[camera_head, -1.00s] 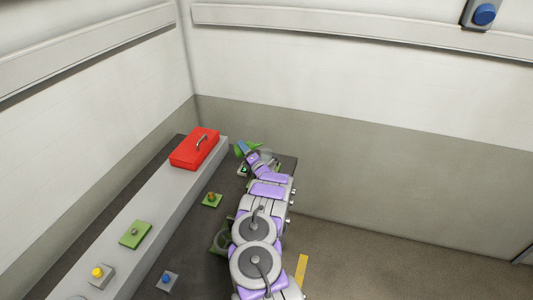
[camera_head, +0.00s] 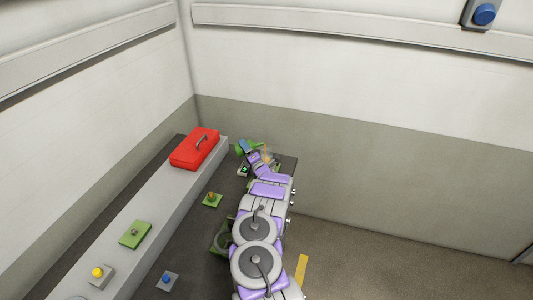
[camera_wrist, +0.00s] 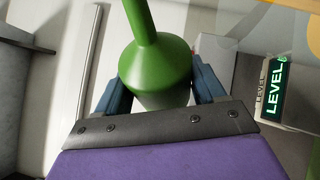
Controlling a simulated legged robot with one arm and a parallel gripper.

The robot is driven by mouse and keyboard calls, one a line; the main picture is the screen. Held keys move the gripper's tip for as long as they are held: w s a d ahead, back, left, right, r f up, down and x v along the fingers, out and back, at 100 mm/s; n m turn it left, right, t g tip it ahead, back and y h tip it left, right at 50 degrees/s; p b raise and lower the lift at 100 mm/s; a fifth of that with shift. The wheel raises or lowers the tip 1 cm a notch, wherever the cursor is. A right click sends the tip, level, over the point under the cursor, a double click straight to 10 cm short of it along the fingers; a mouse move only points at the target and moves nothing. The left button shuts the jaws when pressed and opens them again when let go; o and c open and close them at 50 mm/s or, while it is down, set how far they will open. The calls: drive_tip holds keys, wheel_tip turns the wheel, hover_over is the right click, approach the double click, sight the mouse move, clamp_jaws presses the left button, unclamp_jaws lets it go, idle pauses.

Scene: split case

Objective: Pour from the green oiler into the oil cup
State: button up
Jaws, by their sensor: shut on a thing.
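My gripper (camera_wrist: 160,82) is shut on the green oiler (camera_wrist: 155,62), with a blue jaw on either side of its round body. The oiler's neck points to the top of the wrist view and its tip is out of that frame. In the head view the oiler (camera_head: 241,149) shows small at the end of my arm, partly hidden by my gripper (camera_head: 247,147). A clear, orange-tinted vessel, likely the oil cup (camera_head: 267,153), stands just right of the gripper. I cannot tell whether the spout is over it.
A lit green LEVEL sign (camera_wrist: 271,90) is at the right in the wrist view. A red toolbox (camera_head: 190,154) sits on the grey ledge (camera_head: 170,187) at the left. A wall stands close behind.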

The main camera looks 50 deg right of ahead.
drive_tip(key=shift+d+r+m, duration=0.1)
drive_tip(key=shift+r+m, duration=0.1)
drive_tip(key=shift+m, duration=0.1)
drive_tip(key=shift+r+m+t+h, duration=0.3)
drive_tip(key=shift+r+m+h, duration=0.2)
drive_tip(key=shift+r+m, duration=0.65)
idle(0.8)
drive_tip(key=shift+s+r+m+t+h, duration=0.1)
drive_tip(key=shift+r+m+t+h, duration=0.2)
drive_tip(key=shift+r+m+h, duration=0.65)
idle(1.6)
drive_tip(key=shift+s+d+r+m+h, duration=0.1)
drive_tip(key=shift+r+m+h, duration=0.2)
drive_tip(key=shift+m, duration=0.4)
drive_tip(key=shift+s+d+r+m+h, duration=0.1)
drive_tip(key=shift+r+m, duration=0.3)
drive_tip(key=shift+m, duration=0.3)
drive_tip(key=shift+s+d+r+m+h, duration=0.15)
drive_tip(key=shift+r+m, duration=0.2)
drive_tip(key=shift+m, duration=0.35)
idle(0.8)
drive_tip(key=f+n+y, duration=0.1)
drive_tip(key=n, duration=0.1)
drive_tip(key=f+n+y, duration=0.1)
drive_tip(key=n, duration=0.1)
drive_tip(key=w+f+n+y, duration=0.1)
drive_tip(key=f+n, duration=0.1)
drive_tip(key=shift+a+n, duration=0.35)
drive_tip(key=shift+n, duration=0.05)
